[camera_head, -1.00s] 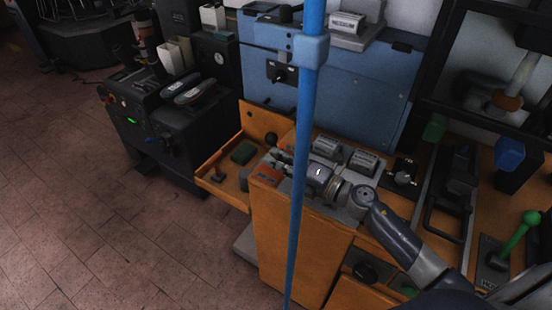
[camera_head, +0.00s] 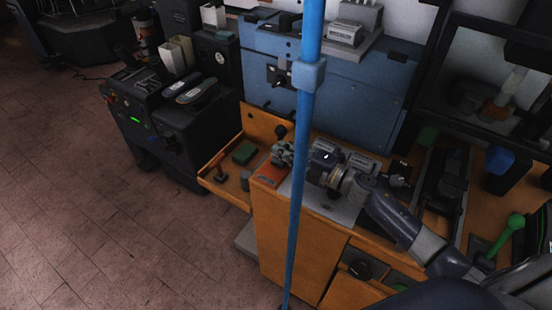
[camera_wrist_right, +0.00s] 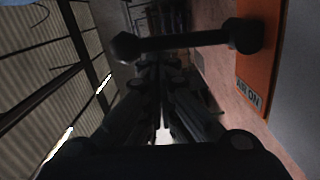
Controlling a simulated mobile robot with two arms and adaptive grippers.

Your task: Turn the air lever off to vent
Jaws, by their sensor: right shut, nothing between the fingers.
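The air lever is a black bar with a knob at each end. It crosses the upper part of the right wrist view (camera_wrist_right: 185,41), beside an orange plate (camera_wrist_right: 261,60) labelled "AIR ON". In the head view, the lever's black knob (camera_head: 281,131) stands just above my right fingers, and the orange plate (camera_head: 272,173) shows on the wooden cabinet's top. My right gripper (camera_head: 281,154) is shut and empty, close to the lever. In the right wrist view its fingertips (camera_wrist_right: 161,65) lie together just below the bar; contact cannot be told. My left gripper is out of view.
A blue post (camera_head: 302,150) stands in front of the cabinet. A wooden drawer (camera_head: 227,188) holding a green block (camera_head: 244,153) sticks out on the left. Grey boxes lie behind my right wrist. A green-handled lever (camera_head: 511,227) stands at right. The floor at left is clear.

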